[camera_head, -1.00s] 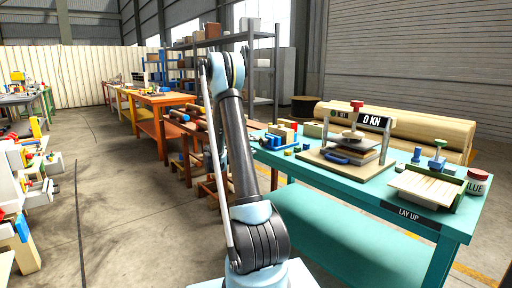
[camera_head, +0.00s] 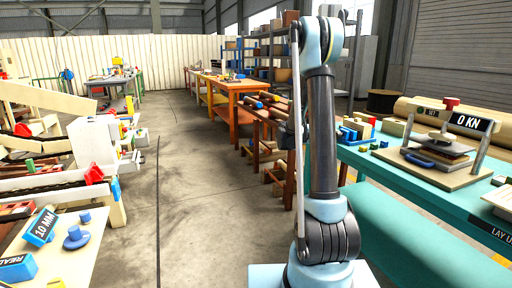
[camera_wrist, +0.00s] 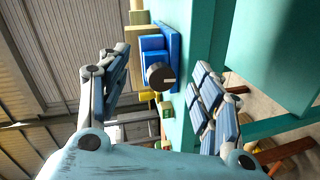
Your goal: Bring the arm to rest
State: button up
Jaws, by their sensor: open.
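My arm (camera_head: 322,140) stands up in the head view, its lower link rising to a pale blue elbow at the top. My gripper is not visible in the head view. In the wrist view my gripper (camera_wrist: 160,92) is open, its two blue-padded fingers wide apart with nothing held between them. Beyond the fingers are a blue fixture (camera_wrist: 154,45) with a dark round knob and the teal bench top (camera_wrist: 190,60), apart from the fingers. The wrist picture is turned on its side.
The teal bench (camera_head: 430,190) is on the right, bearing a press (camera_head: 445,145) with a "0 KN" display. Orange tables (camera_head: 238,90) line the back. Machinery and a pale table (camera_head: 75,260) with a "10 MM" block stand left. The floor (camera_head: 200,200) between is clear.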

jog(key=s+a+g+y, duration=0.1)
jog(key=s+a+y, duration=0.2)
jog(key=s, duration=0.8)
jog(key=s+a+g+y, duration=0.15)
jog(key=s+y, duration=0.25)
jog(key=s, duration=0.7)
jog(key=s+a+f+y, duration=0.2)
jog(key=s+a+f, duration=0.1)
jog(key=s+a, duration=0.2)
jog(key=s+a+f+y, duration=0.3)
jog(key=s+a+f, duration=0.1)
jog(key=s, duration=0.6)
jog(key=s+a+f+y, duration=0.2)
jog(key=s+a+f, duration=0.1)
jog(key=s+a, duration=0.3)
jog(key=shift+s+f+m+y, duration=0.25)
jog(key=shift+s+m+y, duration=0.15)
jog(key=shift+s, duration=0.4)
